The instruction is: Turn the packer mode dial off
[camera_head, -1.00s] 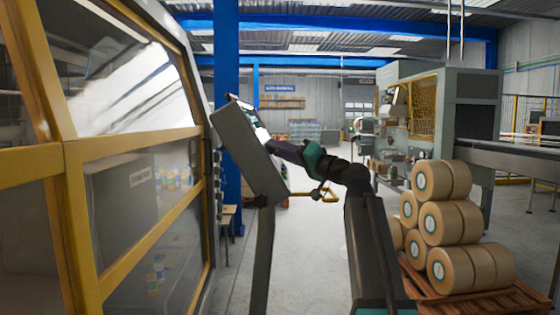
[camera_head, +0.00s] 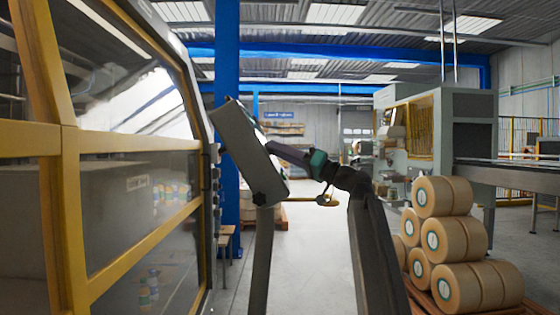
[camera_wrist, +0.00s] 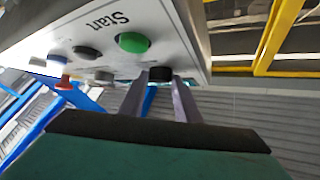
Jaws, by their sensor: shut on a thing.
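The control panel (camera_head: 240,150) is a tilted grey box on a post, seen mostly from its back and side in the head view. In the wrist view its light face (camera_wrist: 150,30) carries a green button (camera_wrist: 133,42) near the upside-down word "Start". A black round dial (camera_wrist: 160,74) sits at the panel's edge in that view. My gripper (camera_wrist: 163,84) has its two fingers on either side of the dial and is shut on it. The dial's pointer and mode markings cannot be made out. In the head view the panel hides my fingertips.
More knobs and buttons (camera_wrist: 87,52) and a red one (camera_wrist: 64,83) sit beside the dial. The yellow-framed glass machine (camera_head: 70,150) stands close on the left. Brown rolls (camera_head: 455,240) are stacked on a pallet at right. The aisle floor (camera_head: 305,250) between is clear.

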